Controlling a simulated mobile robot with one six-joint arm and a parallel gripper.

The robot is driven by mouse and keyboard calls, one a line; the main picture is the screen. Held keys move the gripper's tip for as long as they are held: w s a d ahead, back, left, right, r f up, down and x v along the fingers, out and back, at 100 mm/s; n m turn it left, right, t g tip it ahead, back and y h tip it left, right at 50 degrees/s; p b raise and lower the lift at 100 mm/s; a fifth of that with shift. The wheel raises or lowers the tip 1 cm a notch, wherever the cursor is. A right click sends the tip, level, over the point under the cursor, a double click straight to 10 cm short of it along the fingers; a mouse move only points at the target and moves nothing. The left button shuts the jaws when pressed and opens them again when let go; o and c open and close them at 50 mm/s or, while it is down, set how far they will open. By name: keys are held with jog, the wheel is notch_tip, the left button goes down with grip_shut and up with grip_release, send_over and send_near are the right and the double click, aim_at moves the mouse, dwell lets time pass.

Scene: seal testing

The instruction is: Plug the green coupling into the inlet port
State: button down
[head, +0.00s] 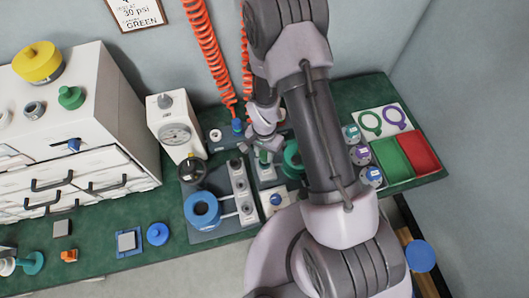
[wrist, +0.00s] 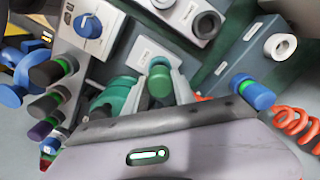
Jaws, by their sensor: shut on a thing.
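My gripper (wrist: 160,88) is shut on the green coupling (wrist: 160,84), which sits between its two pale fingers in the wrist view. In the head view, the green coupling (head: 263,157) shows just below the wrist, over the middle of the bench. A grey block with a round dark-bored port (wrist: 206,25) lies above and right of the coupling in the wrist view, apart from it. A white ring-shaped port (wrist: 280,46) is farther right. The labels are too small to read, so I cannot tell which port is the inlet. The coupling's lower end is hidden.
A blue coupling (wrist: 252,91) on a coiled orange hose stands near my gripper. A pale manifold (head: 240,185) with a blue ring (head: 202,210) and a gauge unit (head: 176,130) are to the left. Red (head: 419,152) and green (head: 392,158) trays are at right. My arm hides part of the bench.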

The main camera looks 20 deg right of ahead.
jog(key=shift+f+b, duration=0.65)
jog(key=shift+f, duration=0.1)
jog(key=c, duration=0.9)
grip_release()
jog(key=shift+c, duration=0.2)
notch_tip(320, 180, up, 18)
jog(key=p, duration=0.6)
jog(key=shift+f, duration=0.25)
notch_tip(320, 180, up, 15)
jog(key=s+n+t+b, duration=0.2)
jog(key=t, duration=0.1)
jog(key=s+a+r+n+t+y+b, duration=0.1)
jog(key=s+r+n+t+y, duration=0.1)
jog(key=s+r, duration=0.9)
jog(key=shift+s+a+n+t, duration=0.3)
jog(key=shift+s+a+t, duration=0.1)
jog(key=shift+s, duration=0.55)
